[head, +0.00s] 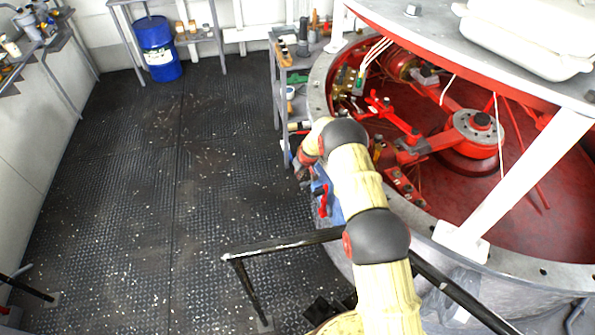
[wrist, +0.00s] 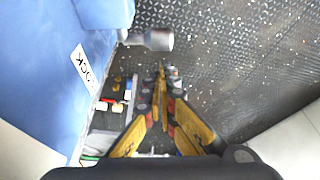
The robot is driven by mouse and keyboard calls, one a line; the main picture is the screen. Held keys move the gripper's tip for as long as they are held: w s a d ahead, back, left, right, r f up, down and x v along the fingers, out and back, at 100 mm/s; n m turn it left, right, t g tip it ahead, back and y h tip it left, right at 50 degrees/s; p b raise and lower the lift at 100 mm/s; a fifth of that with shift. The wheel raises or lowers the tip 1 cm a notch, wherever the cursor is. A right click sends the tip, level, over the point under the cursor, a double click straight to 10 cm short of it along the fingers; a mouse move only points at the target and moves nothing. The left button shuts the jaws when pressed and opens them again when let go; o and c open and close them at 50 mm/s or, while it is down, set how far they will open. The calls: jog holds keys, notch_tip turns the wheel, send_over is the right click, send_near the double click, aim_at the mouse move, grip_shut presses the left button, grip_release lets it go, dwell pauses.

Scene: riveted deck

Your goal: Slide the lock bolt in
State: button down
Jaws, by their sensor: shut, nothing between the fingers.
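In the wrist view a blue housing (wrist: 35,70) fills the left side and carries a white label with dark letters (wrist: 82,62). A grey metal bolt with a round end (wrist: 157,40) sticks out of the housing to the right. My gripper (wrist: 162,72) has its yellow and dark fingers together, with nothing visible between them. Its tips appear just below the bolt's end in the picture; I cannot tell whether they touch it. In the head view my gripper (head: 301,174) is small and partly hidden at the left side of the blue housing (head: 334,203).
A large round red machine (head: 470,190) with a grey rim stands at the right. A shelf cart (head: 280,88) with tools is beyond my arm. A black rail (head: 290,243) crosses in front. The dark deck (head: 170,190) is open to the left. A blue drum (head: 158,48) stands at the back.

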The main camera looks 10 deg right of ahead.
jog(key=shift+s+d+f, duration=0.1)
jog(key=shift+s+d, duration=0.05)
jog(key=shift+s, duration=0.3)
jog(key=shift+s, duration=0.1)
jog(key=shift+s+d+b, duration=0.25)
jog(key=shift+s+b, duration=0.35)
jog(key=shift+s, duration=0.5)
